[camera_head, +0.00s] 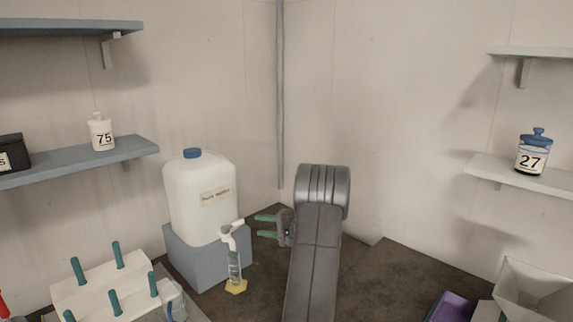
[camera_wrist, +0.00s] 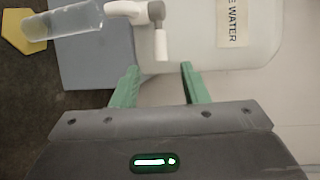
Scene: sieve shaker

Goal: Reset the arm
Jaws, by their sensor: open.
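My gripper (camera_head: 266,226) is at the end of my grey arm, in the middle of the head view. Its two green fingers point left toward the white spout of the water container and are apart. In the wrist view the gripper (camera_wrist: 159,80) shows both fingers spread with nothing between them. The large white pure water container (camera_head: 195,190) with a blue cap stands on a grey-blue block (camera_head: 200,262). A clear graduated cylinder (camera_head: 234,262) with a yellow base stands upright under the spout (camera_head: 229,231). The cylinder also shows in the wrist view (camera_wrist: 62,20), apart from the fingers.
A white rack (camera_head: 95,290) with several green pegs is at lower left. A jar marked 75 (camera_head: 102,134) is on the left shelf, one marked 27 (camera_head: 532,153) on the right. A purple tray (camera_head: 452,308) and a pale bin (camera_head: 532,290) are at lower right.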

